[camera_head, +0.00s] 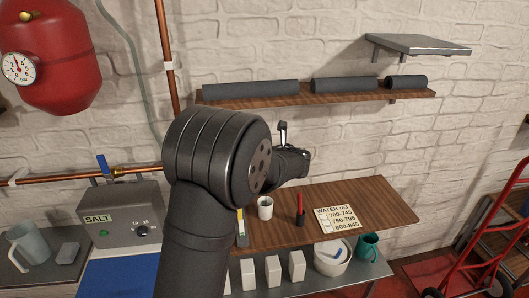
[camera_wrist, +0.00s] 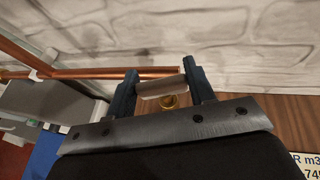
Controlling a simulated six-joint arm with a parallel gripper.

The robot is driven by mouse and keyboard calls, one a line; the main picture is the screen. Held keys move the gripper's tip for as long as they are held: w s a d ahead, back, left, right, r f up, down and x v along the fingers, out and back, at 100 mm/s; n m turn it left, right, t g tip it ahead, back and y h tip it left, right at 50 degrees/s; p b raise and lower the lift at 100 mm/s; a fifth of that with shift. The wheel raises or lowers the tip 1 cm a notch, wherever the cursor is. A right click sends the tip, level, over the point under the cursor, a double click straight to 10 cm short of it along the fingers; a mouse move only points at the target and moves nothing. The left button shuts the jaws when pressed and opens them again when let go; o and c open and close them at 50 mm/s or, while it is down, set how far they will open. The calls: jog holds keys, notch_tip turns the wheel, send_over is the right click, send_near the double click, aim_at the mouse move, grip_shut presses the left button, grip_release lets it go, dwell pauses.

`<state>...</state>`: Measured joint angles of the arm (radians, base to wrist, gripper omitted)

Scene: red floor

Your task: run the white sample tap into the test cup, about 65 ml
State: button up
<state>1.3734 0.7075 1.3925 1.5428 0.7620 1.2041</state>
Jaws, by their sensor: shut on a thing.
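In the wrist view my gripper (camera_wrist: 161,82) has its two dark fingers on either end of a short pale bar (camera_wrist: 162,90), which looks like the handle of the white sample tap. A round brass part (camera_wrist: 169,102) shows just below it, in front of a copper pipe. A small white cup (camera_head: 265,203), probably the test cup, stands upright on the wooden shelf, right of my arm. Its inside is too small to read for a level. No water stream is visible.
A red and black upright item (camera_head: 300,212) and a water card (camera_head: 337,218) are on the wooden shelf (camera_head: 385,203). A blue-handled valve (camera_head: 102,163) sits on the copper pipe at left, above the grey salt box (camera_head: 125,222). White blocks, a white tub (camera_head: 331,262) and a teal mug (camera_head: 368,246) stand below.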

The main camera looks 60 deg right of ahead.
jog(key=shift+n+t+y, duration=0.4)
jog(key=shift+n+y, duration=0.5)
jog(key=shift+y, duration=0.1)
jog(key=o, duration=1)
jog(key=v, duration=1.7)
jog(key=shift+s+a+r, duration=0.1)
jog(key=shift+s, duration=0.05)
